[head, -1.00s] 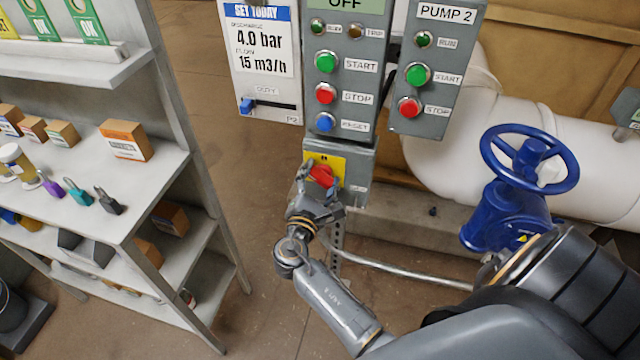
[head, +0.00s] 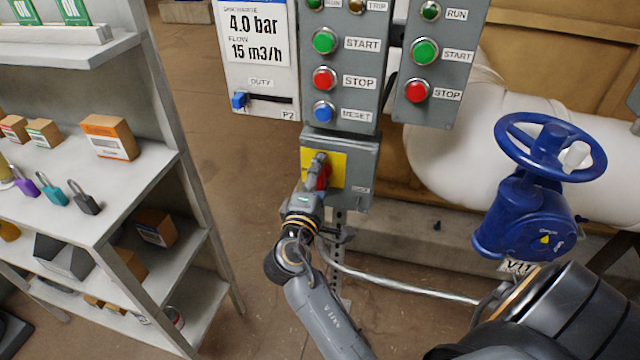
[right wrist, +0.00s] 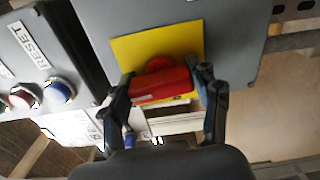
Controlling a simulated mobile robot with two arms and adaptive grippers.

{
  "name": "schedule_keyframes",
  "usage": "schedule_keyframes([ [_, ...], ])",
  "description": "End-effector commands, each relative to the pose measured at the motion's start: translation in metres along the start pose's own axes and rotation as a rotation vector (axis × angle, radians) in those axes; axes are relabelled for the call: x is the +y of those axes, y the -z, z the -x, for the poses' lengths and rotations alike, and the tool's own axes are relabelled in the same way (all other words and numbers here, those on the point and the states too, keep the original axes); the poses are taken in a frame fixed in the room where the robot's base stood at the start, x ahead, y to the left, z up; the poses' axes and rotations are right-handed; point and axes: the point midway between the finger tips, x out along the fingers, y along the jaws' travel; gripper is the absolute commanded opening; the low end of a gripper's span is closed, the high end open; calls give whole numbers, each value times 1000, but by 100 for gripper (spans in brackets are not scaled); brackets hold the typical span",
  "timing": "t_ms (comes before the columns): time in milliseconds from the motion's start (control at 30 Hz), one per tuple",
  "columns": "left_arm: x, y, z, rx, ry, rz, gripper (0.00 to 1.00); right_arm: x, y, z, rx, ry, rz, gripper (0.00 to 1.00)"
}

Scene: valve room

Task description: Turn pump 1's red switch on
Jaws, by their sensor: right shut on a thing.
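The red switch (head: 323,178) sits on a yellow plate (head: 342,164) on a small grey box (head: 363,187) below the pump panel. In the head view my right gripper (head: 316,172) covers part of the switch. In the right wrist view the red handle (right wrist: 162,85) lies between the two fingers of my right gripper (right wrist: 164,92), which are shut on it, one at each end. The handle looks nearly upright in the head view, though the gripper hides much of it. My left gripper is not in view.
Above the switch box is a grey panel with START (head: 324,41), STOP (head: 324,78) and RESET (head: 323,111) buttons. The Pump 2 panel (head: 428,70) hangs to its right. A blue valve wheel (head: 550,147) stands at right. A shelf (head: 120,190) with padlocks and boxes is at left.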

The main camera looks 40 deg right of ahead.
Motion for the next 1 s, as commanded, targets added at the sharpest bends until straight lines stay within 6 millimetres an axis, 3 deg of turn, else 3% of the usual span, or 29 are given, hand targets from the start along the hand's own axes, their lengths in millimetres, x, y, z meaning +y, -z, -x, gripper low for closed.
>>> schedule_keyframes([
  [200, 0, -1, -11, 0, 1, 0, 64, 0, -1, -1, -2, -3, -81, 30],
  [767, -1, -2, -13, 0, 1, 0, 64, 2, -1, -1, -1, -3, -113, 30],
  [800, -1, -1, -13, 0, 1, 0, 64, 2, -1, -1, -1, -3, -113, 64],
  [900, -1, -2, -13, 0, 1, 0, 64, 1, -1, -1, -1, -3, -112, 84],
  [1000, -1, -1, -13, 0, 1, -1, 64, 1, -1, 0, 0, -2, -111, 85],
])
